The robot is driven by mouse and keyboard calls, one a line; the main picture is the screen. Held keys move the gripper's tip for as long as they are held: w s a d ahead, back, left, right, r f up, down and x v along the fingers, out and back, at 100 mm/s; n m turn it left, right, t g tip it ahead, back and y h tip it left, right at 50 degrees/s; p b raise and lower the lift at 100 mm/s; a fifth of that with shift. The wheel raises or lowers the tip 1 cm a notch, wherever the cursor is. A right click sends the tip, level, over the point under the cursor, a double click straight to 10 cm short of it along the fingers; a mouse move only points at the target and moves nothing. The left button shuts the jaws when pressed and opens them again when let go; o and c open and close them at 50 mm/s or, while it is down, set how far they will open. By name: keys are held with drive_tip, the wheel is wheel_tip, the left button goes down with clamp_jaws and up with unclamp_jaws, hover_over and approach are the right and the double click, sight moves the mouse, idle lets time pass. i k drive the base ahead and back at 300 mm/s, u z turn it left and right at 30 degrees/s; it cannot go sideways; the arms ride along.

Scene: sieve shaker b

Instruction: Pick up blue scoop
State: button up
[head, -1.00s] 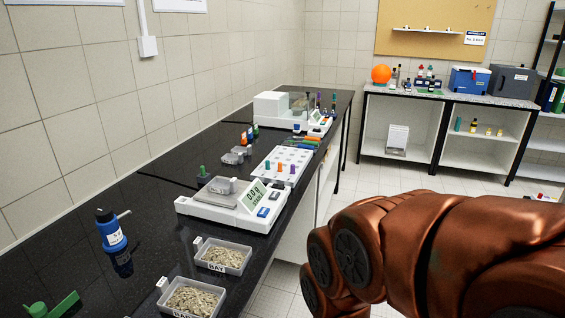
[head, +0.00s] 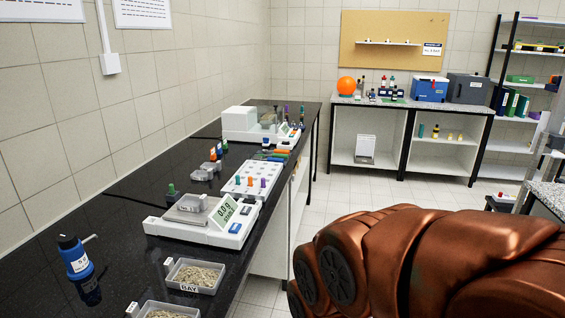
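I cannot make out a blue scoop for certain. Several small flat coloured pieces (head: 276,153), among them orange, green and blue ones, lie on the black bench between the white peg tray and the far balance. They are too small to tell whether one is a scoop. My copper-coloured arm fills the lower right of the head view. My gripper is not in view.
The black bench (head: 110,222) runs along the left wall. It carries a near balance (head: 205,222), a white peg tray (head: 250,182), a far balance (head: 243,122), a blue bottle (head: 75,258) and a bin labelled BAY (head: 195,275). Open floor (head: 330,196) lies right of it.

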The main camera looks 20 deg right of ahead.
sight(270, 159)
drive_tip(key=z, duration=0.5)
drive_tip(key=k, duration=0.6)
drive_tip(key=z, duration=0.85)
drive_tip(key=i, duration=1.4)
drive_tip(key=u, duration=0.3)
drive_tip(key=i, duration=1.2)
drive_tip(key=u, duration=1.6)
drive_tip(key=i, duration=0.65)
drive_tip(key=u, duration=0.65)
